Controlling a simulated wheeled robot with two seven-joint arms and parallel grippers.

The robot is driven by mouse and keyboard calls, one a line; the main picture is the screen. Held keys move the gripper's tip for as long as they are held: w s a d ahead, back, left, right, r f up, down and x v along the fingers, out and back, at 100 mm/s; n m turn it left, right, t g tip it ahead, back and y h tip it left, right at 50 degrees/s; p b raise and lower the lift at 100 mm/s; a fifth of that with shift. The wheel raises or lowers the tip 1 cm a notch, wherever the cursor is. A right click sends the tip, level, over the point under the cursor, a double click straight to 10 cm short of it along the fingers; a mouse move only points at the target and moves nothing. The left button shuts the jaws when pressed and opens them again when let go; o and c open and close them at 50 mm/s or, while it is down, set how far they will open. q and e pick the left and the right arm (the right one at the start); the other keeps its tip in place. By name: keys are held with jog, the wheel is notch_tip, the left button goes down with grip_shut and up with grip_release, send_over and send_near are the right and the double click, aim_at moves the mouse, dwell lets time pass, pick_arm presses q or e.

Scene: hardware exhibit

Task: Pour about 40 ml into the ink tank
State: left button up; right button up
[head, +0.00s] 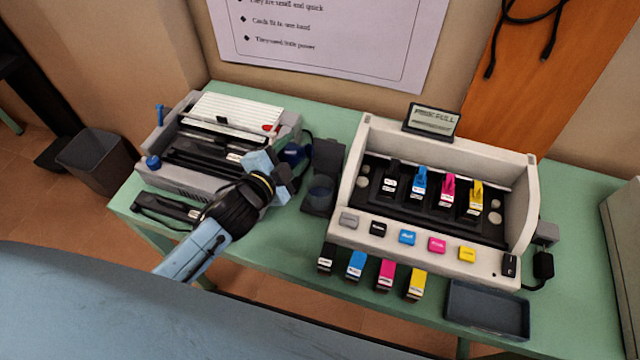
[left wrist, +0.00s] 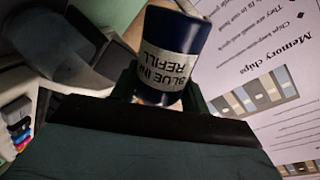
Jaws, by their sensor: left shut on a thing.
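My left gripper (head: 276,169) comes in from the left and is shut on a dark blue bottle (head: 293,153). In the left wrist view the bottle (left wrist: 172,50) sits between the fingers, and its white label reads "BLUE INK REFILL". Its mouth and its exact tilt are hard to make out. A dark grey tank (head: 321,192) with a round bluish face or window stands just right of the gripper, with a dark upright part behind it. The bottle is up and left of this tank, apart from it in the picture. No stream of ink shows. My right gripper is out of view.
A grey printer (head: 180,178) stands left, partly behind my arm. Right of the tank is a large white printer (head: 440,250) with several colour cartridges and a small display (head: 432,119). An empty dark tray (head: 487,310) lies at the front right.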

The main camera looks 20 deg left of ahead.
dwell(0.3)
pick_arm(q)
jog(key=shift+r, duration=0.15)
jog(key=shift+d+n, duration=0.2)
jog(key=shift+n, duration=0.4)
jog(key=shift+d+f+n+h, duration=0.2)
jog(key=shift+f+n+h, duration=0.1)
jog(key=shift+f+n, duration=0.3)
jog(key=r+n+p, duration=0.1)
jog(key=r+p, duration=0.1)
jog(key=n+h, duration=0.1)
jog(key=shift+a+r+n+t+p, duration=0.25)
jog(key=shift+r+n+t+p, duration=0.05)
jog(key=shift+r+t+p, duration=0.1)
jog(key=shift+a+f+n, duration=0.1)
jog(key=shift+a+n, duration=0.15)
jog(key=shift+n, duration=0.25)
jog(key=shift+a+r+n+t+h+p, duration=0.35)
jog(key=shift+r+n+p, duration=0.3)
jog(key=shift+n, duration=0.45)
jog(key=shift+a+f+n+b, duration=0.15)
jog(key=shift+f+n+b, duration=0.1)
jog(key=shift+n+b, duration=0.35)
jog(key=shift+a+n+t, duration=0.1)
jog(key=shift+n+t, duration=0.15)
jog(key=shift+n, duration=0.15)
